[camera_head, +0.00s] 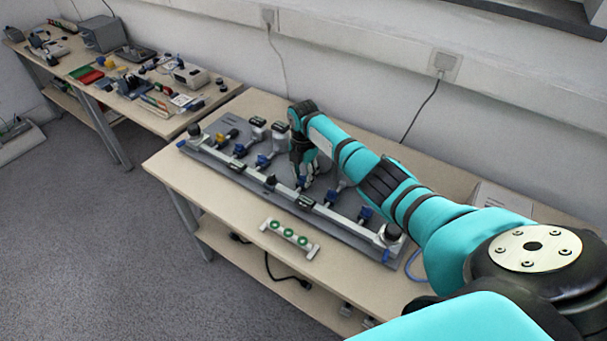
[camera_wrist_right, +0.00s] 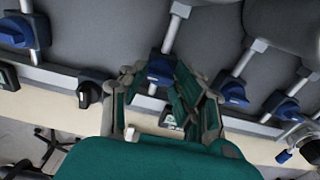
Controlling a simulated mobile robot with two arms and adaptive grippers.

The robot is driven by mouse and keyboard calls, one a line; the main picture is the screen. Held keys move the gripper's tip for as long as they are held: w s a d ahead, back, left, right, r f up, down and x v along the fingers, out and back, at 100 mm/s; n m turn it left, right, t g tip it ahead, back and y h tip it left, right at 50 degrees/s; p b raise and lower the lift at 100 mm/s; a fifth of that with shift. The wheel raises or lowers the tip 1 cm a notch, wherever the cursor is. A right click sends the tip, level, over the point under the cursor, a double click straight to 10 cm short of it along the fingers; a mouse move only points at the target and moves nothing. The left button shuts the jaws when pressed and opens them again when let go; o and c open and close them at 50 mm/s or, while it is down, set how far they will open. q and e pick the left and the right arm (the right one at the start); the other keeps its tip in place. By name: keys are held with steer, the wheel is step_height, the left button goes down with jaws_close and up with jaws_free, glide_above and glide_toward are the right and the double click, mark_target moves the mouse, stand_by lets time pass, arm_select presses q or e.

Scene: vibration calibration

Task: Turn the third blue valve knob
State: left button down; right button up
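A row of blue valve knobs runs along the pipe panel (camera_head: 270,186) in the head view. My right gripper (camera_head: 303,170) points down over the third blue knob from the left (camera_head: 302,183). In the right wrist view this knob (camera_wrist_right: 160,70) lies between the spread fingers of my right gripper (camera_wrist_right: 155,75), close to the right finger. The fingers stand apart; contact with the knob cannot be told. Neighbouring blue knobs show on the left (camera_wrist_right: 16,34) and right (camera_wrist_right: 235,93). My left gripper is not in view.
A black knob (camera_wrist_right: 88,93) sits on the pipe left of the gripper. A white holder with green round parts (camera_head: 289,236) lies on the table's (camera_head: 211,202) front edge. A second table (camera_head: 70,63) with tools stands at the far left. Floor in front is clear.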

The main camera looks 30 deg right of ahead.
mark_target(303, 176)
steer(key=o, duration=0.4)
step_height(303, 176, up, 12)
stand_by(0.5)
stand_by(0.4)
